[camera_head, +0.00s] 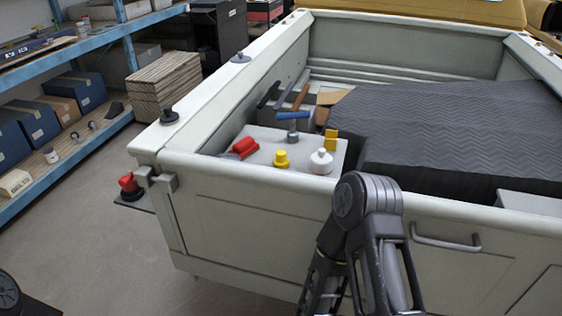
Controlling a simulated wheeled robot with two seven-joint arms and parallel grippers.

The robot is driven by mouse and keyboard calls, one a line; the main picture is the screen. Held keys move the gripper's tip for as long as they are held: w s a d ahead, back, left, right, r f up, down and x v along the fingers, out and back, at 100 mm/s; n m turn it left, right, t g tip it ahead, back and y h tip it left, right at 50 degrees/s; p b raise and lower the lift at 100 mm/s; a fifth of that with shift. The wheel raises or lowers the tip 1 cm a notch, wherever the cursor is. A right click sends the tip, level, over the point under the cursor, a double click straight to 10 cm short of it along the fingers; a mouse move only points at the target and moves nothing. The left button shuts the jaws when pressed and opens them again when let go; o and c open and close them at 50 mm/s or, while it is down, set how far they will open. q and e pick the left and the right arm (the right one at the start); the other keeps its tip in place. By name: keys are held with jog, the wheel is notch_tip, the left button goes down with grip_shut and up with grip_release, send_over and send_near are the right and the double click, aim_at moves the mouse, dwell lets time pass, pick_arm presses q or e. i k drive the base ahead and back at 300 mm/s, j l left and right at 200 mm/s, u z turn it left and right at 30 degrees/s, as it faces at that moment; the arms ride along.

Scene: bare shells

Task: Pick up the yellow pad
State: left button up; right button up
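A small upright yellow block (331,140), which looks like the yellow pad, stands at the right back of a light grey box top (262,139) inside the truck bed. A yellow knob-like item (281,159) sits to its front left, and a white rounded bottle (321,161) stands in front of it. A dark jointed arm of mine rises in front of the tailgate, below and right of the block. Neither gripper's fingers are in view.
The pale truck bed wall (270,172) stands between my arm and the box top. A red item (245,147) lies at the box's left. A dark quilted blanket (460,120) covers the bed's right.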

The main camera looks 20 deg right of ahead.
aim_at(280, 163)
jog(key=i+j, duration=0.7)
jog(key=z, duration=2.5)
